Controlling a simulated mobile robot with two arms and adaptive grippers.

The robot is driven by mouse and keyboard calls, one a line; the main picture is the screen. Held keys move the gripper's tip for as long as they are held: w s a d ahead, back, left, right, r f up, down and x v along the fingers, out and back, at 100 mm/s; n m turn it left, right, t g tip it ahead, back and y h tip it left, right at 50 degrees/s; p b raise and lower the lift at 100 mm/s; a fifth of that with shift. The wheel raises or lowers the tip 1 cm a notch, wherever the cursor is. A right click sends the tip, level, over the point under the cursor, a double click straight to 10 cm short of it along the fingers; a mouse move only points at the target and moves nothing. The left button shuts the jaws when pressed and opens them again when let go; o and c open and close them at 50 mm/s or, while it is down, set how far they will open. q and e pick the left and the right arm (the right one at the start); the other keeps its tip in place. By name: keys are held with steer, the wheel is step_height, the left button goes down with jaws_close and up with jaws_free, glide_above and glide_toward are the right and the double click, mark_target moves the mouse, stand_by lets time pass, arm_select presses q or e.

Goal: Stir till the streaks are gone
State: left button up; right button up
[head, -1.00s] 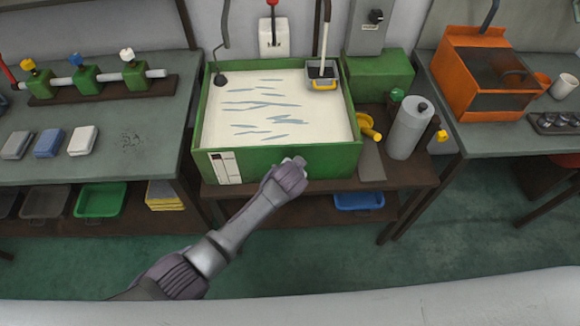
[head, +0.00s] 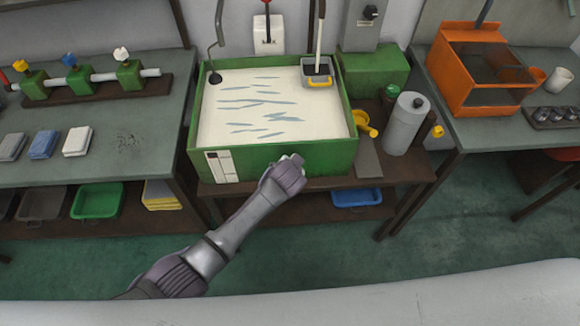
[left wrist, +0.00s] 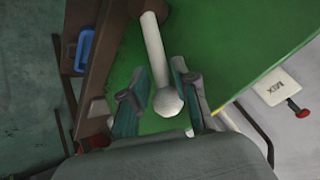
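A green tank (head: 270,158) holds off-white liquid (head: 285,90) with several blue-grey streaks across its surface. My left gripper (head: 291,163) is at the outside of the tank's front wall. In the left wrist view, a white rod with a round knob (left wrist: 168,102) stands out from green; the knob lies between the fingers of my left gripper (left wrist: 165,95), which look apart, with a gap on at least one side. My right gripper is not in view.
A yellow-rimmed grey skimmer or scoop (head: 317,75) hangs at the tank's back right, and a dark hooked rod (head: 215,76) at the left. A yellow cup (head: 364,124) and grey cylinder (head: 405,122) stand right of the tank. Benches flank both sides.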

arm_select(q)
steer(key=v, duration=1.1)
steer(key=shift+r, duration=0.15)
